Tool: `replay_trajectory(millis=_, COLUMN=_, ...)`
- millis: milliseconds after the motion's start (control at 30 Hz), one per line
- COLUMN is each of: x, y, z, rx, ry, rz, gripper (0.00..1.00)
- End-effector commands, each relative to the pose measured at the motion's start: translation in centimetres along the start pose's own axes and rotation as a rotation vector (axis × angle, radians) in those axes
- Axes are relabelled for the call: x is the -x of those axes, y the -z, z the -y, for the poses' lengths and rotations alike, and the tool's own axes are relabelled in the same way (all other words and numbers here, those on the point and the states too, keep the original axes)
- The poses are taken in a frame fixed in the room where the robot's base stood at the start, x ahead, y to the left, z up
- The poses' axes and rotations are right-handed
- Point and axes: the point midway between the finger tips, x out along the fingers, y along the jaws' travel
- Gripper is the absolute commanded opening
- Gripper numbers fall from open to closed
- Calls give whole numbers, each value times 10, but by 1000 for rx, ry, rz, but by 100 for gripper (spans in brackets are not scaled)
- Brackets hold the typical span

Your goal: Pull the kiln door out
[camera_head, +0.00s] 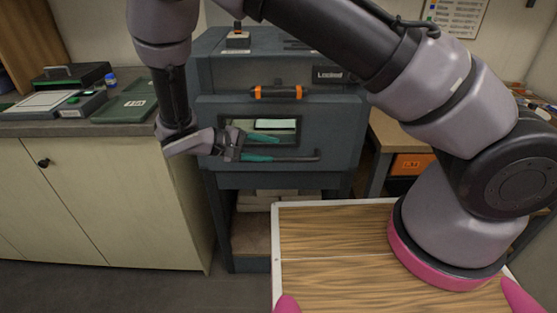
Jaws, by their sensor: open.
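The kiln (210,60) is a dark blue-grey box on a stand in the middle of the view. Its front door (340,130) has a small window (290,126) and looks shut. A dark horizontal handle bar (300,158) runs below the window. A black bar with orange ends (278,92) sits across the front above the door. My gripper (266,148) is open, with teal fingertips in front of the door at the left part of the handle bar. The bar appears to lie near the lower finger; I cannot tell whether they touch.
A counter (60,129) with a green tray (126,101) and a dark case (72,76) stands at the left. A wooden-topped surface (325,245) with a white edge is in front. Bricks lie under the kiln. Open floor shows at lower left.

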Motion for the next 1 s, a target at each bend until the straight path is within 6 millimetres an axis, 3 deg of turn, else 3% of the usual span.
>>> replay_trajectory(millis=33, x=4, y=2, z=20, rx=22, ry=-80, rz=-48, gripper=52)
replay_trajectory(millis=100, x=8, y=5, z=38, rx=37, ry=-169, rz=-108, gripper=52)
replay_trajectory(millis=333, x=19, y=10, z=72, rx=54, ry=-332, rz=-235, gripper=52)
replay_trajectory(millis=567, x=4, y=14, z=69, rx=55, ry=-349, rz=-248, gripper=52)
replay_trajectory(millis=1000, x=-66, y=33, z=44, rx=56, ry=-347, rz=-247, gripper=52)
